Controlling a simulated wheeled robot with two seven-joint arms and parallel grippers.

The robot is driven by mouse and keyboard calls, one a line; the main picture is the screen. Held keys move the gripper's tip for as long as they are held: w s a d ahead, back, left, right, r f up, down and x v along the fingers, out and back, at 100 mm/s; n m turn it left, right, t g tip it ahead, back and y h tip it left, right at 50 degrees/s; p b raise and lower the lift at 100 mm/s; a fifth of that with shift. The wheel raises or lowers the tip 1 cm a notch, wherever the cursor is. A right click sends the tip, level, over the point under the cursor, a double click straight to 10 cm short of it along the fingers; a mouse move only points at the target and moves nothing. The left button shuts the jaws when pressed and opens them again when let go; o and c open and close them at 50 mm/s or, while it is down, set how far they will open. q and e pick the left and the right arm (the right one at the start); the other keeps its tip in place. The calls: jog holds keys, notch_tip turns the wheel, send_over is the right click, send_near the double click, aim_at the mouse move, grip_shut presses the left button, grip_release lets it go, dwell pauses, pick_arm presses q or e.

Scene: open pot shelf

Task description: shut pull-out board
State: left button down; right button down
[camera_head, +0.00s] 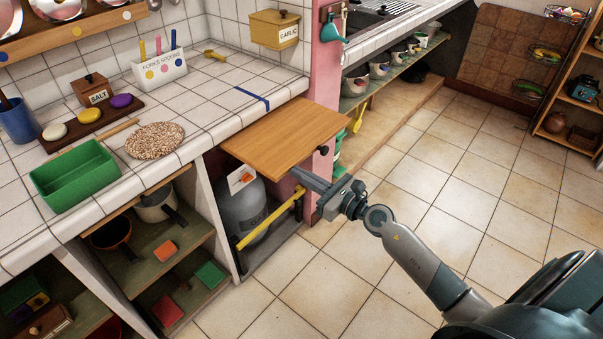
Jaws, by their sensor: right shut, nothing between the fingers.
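The pull-out board (283,135) is a flat wooden board that sticks out from under the tiled counter's front edge, with a small dark knob (323,150) on its front edge. My right gripper (297,174) is shut and empty. It is just below the board's front edge in the picture, left of and below the knob. I cannot tell whether its fingertips touch the board. My left gripper is not in view.
Below the board, a grey gas cylinder (243,205) stands in an open bay with a yellow bar (268,220) across it. Open shelves with pots lie to the left. A pink post (327,60) stands behind the board. The tiled floor (420,190) at right is clear.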

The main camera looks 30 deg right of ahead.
aim_at(253, 145)
dwell(0.4)
